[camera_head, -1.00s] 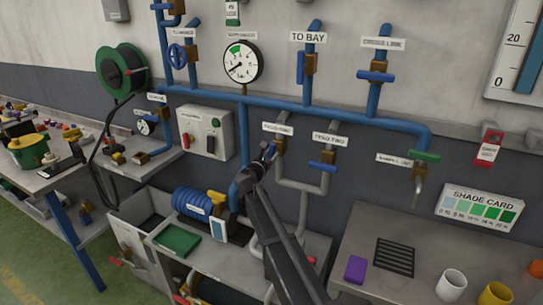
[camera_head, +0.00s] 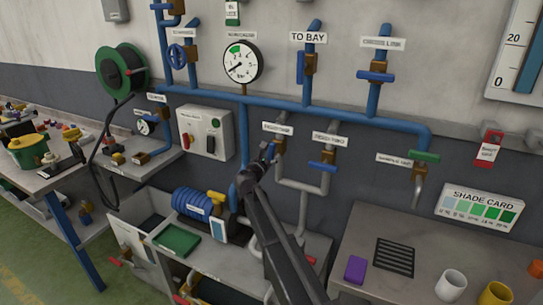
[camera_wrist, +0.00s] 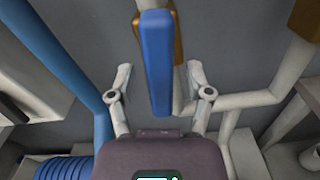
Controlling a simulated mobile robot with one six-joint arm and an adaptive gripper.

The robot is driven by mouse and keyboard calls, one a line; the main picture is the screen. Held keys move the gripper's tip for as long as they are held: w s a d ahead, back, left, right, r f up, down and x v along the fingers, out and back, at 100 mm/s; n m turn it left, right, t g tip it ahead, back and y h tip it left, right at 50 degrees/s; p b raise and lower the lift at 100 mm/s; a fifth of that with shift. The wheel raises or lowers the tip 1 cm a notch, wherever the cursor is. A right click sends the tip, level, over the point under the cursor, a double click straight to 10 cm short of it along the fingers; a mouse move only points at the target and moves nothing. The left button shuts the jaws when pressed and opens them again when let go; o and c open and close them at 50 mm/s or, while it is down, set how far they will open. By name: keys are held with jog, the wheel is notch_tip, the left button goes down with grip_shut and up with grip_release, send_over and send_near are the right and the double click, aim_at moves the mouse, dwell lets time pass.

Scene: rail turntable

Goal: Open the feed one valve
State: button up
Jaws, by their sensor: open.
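The feed one valve has a brass body (camera_head: 279,146) on a grey pipe, below a white label (camera_head: 278,128). Its blue lever (camera_wrist: 157,62) fills the upper middle of the wrist view. In the head view the lever is small and mostly hidden by my arm. My gripper (camera_wrist: 160,82) is open, with one finger on each side of the lever. Gaps show between the lever and both fingers, so I see no contact. In the head view my gripper (camera_head: 261,162) is just at the lower left of the brass body.
The feed two valve's blue lever (camera_head: 322,167) lies crosswise close by on the right. A blue pipe (camera_head: 243,140) runs down on the left, near my gripper. A blue ribbed motor (camera_head: 192,202) stands lower left. A steel bench (camera_head: 345,262) is at right.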

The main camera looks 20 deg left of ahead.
aim_at(402, 298)
jog(key=s, duration=1.1)
jog(key=shift+s+a, duration=0.25)
jog(key=shift+a, duration=0.2)
